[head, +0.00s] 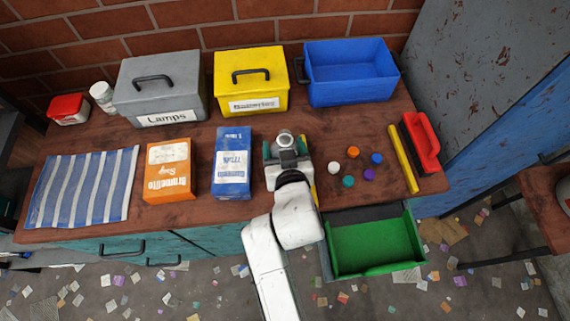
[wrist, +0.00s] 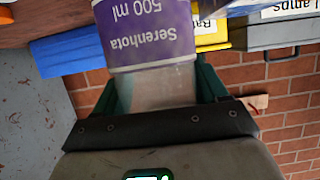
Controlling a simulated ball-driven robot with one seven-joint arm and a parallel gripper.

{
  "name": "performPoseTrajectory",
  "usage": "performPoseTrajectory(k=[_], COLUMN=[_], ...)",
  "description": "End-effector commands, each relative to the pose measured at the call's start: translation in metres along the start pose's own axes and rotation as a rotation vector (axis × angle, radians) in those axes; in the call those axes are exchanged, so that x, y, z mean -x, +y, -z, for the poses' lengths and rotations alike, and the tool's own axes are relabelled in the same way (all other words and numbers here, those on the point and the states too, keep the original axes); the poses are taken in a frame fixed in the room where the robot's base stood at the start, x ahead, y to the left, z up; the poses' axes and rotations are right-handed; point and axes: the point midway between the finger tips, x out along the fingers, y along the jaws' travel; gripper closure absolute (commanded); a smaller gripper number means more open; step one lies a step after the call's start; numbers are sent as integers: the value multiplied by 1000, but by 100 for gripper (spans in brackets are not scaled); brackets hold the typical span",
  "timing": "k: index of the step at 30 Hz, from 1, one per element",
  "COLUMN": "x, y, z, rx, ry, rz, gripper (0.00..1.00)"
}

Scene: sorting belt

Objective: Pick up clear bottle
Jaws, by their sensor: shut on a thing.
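The clear bottle (wrist: 165,88) with a purple label reading "Serenhota 500 ml" fills the middle of the wrist view. My gripper (wrist: 160,95) is shut on it, with a green finger on each side of the clear part beyond the label. In the head view the bottle's round top (head: 285,139) shows between the fingers of my gripper (head: 287,151), over the middle of the wooden table. My gripper hides the rest of the bottle there, so I cannot tell whether its base touches the table.
A blue box (head: 232,163) and an orange box (head: 169,171) stand to the left. Several small coloured balls (head: 353,152) lie to the right. The grey Lamps box (head: 160,85), yellow box (head: 250,80) and open blue bin (head: 350,72) line the back. A green-bottomed drawer (head: 375,247) stands open in front.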

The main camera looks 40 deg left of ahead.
Motion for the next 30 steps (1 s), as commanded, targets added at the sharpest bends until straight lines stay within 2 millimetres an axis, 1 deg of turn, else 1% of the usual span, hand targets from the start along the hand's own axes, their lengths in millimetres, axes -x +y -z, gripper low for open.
performPoseTrajectory(k=[1, 9, 10, 20, 23, 28, 30], x=[0, 0, 0, 1, 3, 11, 20], y=[0, 0, 0, 0, 0, 0, 1], z=[0, 0, 0, 4, 10, 28, 34], rx=[0, 0, 0, 0, 0, 0, -1], ry=[0, -1, 1, 2, 4, 7, 3], rz=[0, 0, 0, 0, 0, -1, -1], gripper=[58, 84, 86, 86, 86, 86, 86])
